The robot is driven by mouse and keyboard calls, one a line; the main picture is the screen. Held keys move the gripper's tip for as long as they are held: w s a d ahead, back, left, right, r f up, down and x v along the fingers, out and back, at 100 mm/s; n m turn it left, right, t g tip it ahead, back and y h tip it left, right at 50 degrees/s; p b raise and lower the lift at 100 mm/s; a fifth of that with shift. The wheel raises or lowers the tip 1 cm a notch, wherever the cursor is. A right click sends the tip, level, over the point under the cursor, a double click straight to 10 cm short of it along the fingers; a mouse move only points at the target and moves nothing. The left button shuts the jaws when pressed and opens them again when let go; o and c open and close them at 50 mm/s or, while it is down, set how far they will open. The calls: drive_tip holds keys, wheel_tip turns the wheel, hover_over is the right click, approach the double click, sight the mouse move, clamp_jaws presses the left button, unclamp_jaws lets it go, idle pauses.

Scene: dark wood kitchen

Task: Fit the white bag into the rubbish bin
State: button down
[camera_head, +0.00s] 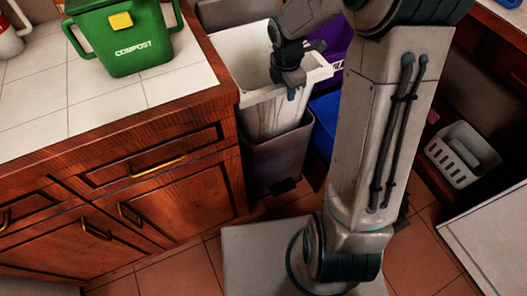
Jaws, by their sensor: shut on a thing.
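The white bag (262,112) hangs down into the grey rubbish bin (277,160), with its wide white rim standing above the bin's opening. The bin stands on the floor at the right end of the wooden cabinets. My gripper (290,88) is at the right part of the bag's near rim, pointing down, and is shut on the bag. My arm hides part of the bag's right and far side. How far down the bag reaches inside the bin is hidden.
A blue bin (325,125) and a purple one (335,48) stand close on the right, partly behind my arm. A green compost caddy (125,38) sits on the tiled counter (50,110). A white basket (462,155) lies at right.

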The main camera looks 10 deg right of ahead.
drive_tip(key=b, duration=0.4)
hover_over(284, 135)
wheel_tip(284, 135, down, 6)
wheel_tip(284, 135, down, 18)
drive_tip(key=b, duration=0.7)
drive_tip(key=shift+w+d+r, duration=0.15)
drive_tip(key=shift+f, duration=0.25)
drive_tip(key=c, duration=1.2)
unclamp_jaws()
drive_tip(key=shift+c, duration=0.2)
